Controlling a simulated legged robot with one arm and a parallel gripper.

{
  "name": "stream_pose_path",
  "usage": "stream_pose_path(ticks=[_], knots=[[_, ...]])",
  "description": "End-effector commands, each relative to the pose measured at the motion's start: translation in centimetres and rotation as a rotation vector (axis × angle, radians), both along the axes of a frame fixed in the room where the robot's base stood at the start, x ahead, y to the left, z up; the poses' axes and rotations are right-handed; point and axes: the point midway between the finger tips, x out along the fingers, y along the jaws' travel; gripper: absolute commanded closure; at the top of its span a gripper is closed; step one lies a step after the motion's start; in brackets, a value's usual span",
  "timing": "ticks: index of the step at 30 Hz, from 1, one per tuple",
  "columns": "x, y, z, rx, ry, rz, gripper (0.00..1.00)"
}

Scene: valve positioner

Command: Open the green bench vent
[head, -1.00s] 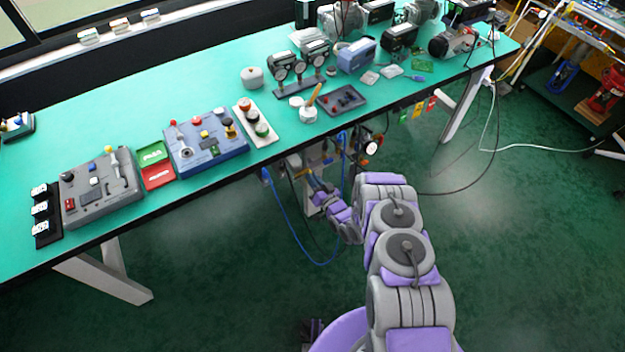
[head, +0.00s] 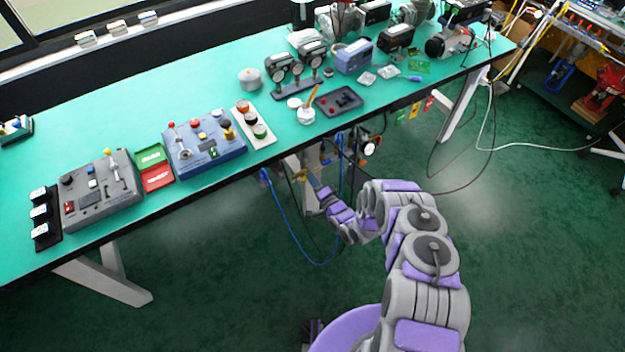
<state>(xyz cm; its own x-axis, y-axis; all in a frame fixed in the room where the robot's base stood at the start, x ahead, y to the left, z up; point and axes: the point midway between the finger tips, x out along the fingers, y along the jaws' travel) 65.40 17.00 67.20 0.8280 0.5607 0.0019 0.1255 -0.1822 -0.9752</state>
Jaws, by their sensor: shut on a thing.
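The green-topped bench (head: 110,110) runs diagonally across the head view. Under its front edge, near the middle, is a cluster of small fittings and hoses. A small yellow handle (head: 300,175) shows there, at the left of the cluster. My gripper (head: 313,180) is below the bench edge at this handle and is shut on it. The fingertips are small and dark in the picture, so the exact grip is hard to see. No part clearly marked as the green vent can be told apart.
A round white gauge (head: 370,150) sits right of my gripper under the edge. A blue hose (head: 290,232) hangs in a loop below. Grey and blue control boxes (head: 205,145) stand on the bench. The green floor in front is mostly clear.

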Motion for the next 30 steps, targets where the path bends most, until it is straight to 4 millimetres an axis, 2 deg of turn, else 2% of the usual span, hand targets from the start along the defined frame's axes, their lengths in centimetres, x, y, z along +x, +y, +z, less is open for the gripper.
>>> stream_pose_path(ticks=[12, 30], knots=[[0.22, -0.39, -0.44, 0.166, 0.119, -0.008, 1.00], [0.21, -0.41, -0.53, 0.195, 0.138, -0.009, 1.00]])
